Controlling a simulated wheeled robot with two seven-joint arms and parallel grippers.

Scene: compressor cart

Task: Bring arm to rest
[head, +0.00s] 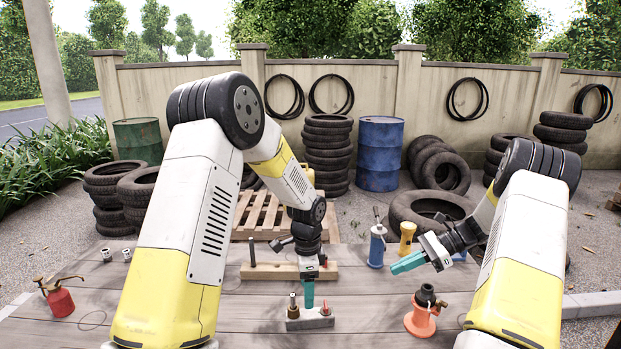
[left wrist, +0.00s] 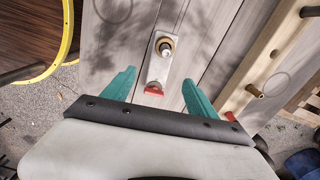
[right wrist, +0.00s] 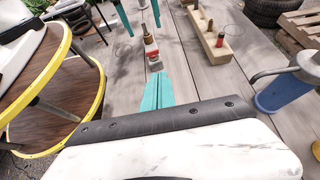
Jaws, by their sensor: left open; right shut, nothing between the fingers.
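My left gripper (head: 309,292) points down at the table, just above a small grey block (head: 311,321) with a brass fitting and a red knob. In the left wrist view its teal fingers (left wrist: 158,92) are apart, with the block (left wrist: 158,72) seen beyond and between them; nothing is held. My right gripper (head: 408,262) hangs over the right of the table, pointing left. In the right wrist view its teal fingers (right wrist: 157,92) are together and empty.
A wooden block with pegs (head: 285,271) lies behind the grey block. A blue canister (head: 377,248) and a yellow item (head: 407,236) stand near my right gripper, with an orange item (head: 421,319) in front. A red oil can (head: 60,300) stands far left.

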